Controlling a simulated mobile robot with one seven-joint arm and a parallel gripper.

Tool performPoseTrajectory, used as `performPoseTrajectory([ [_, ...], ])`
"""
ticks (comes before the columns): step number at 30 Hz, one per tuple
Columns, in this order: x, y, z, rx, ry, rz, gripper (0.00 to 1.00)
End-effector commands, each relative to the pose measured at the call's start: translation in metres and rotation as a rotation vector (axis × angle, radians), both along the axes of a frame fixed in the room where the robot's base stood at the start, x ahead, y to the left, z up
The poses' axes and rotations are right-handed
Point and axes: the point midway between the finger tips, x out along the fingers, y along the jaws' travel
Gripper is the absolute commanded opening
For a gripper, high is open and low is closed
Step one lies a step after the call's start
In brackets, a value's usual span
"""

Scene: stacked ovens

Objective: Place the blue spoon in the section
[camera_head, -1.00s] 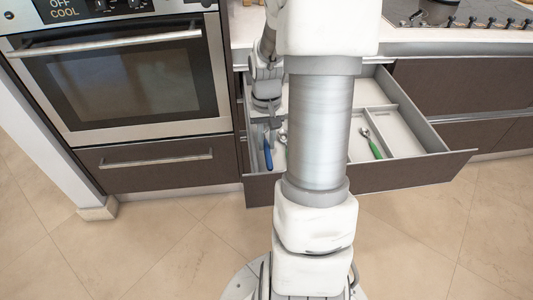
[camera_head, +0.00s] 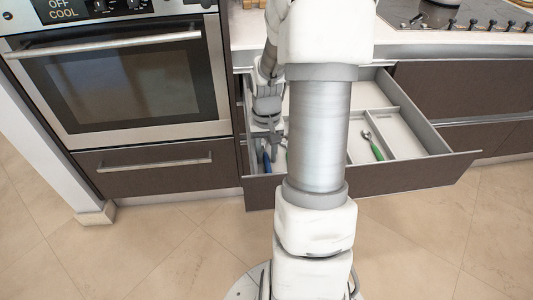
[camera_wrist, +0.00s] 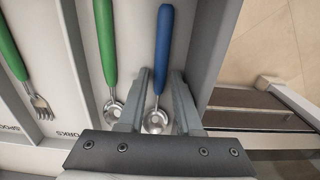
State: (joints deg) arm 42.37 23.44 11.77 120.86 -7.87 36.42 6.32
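The blue spoon (camera_wrist: 163,50) lies in the left end of the open drawer (camera_head: 415,168), with its bowl between my gripper's two fingers in the wrist view. In the head view its blue handle (camera_head: 266,160) shows just below my gripper (camera_head: 273,142). My gripper (camera_wrist: 160,100) is open around the spoon near the bowl; I see gaps beside the spoon, and cannot tell how high the fingers are above the drawer floor. A green-handled spoon (camera_wrist: 106,45) lies beside it to the left. Section labels (camera_wrist: 65,137) are partly readable in the wrist view.
A green-handled fork (camera_wrist: 14,50) lies in another section in the wrist view. A green-handled utensil (camera_head: 375,150) lies in the drawer's right part. The drawer's side wall (camera_wrist: 205,45) is close to the right finger. An oven (camera_head: 125,80) stands at left.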

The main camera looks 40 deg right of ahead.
Motion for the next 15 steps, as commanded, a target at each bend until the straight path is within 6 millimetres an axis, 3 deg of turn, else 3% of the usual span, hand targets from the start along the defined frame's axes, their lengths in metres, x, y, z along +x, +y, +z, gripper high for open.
performPoseTrajectory([
  [7, 0.001, -0.001, 0.017, -0.003, -0.003, 0.000, 0.34],
  [15, 0.001, -0.001, 0.076, -0.004, -0.005, -0.001, 0.34],
])
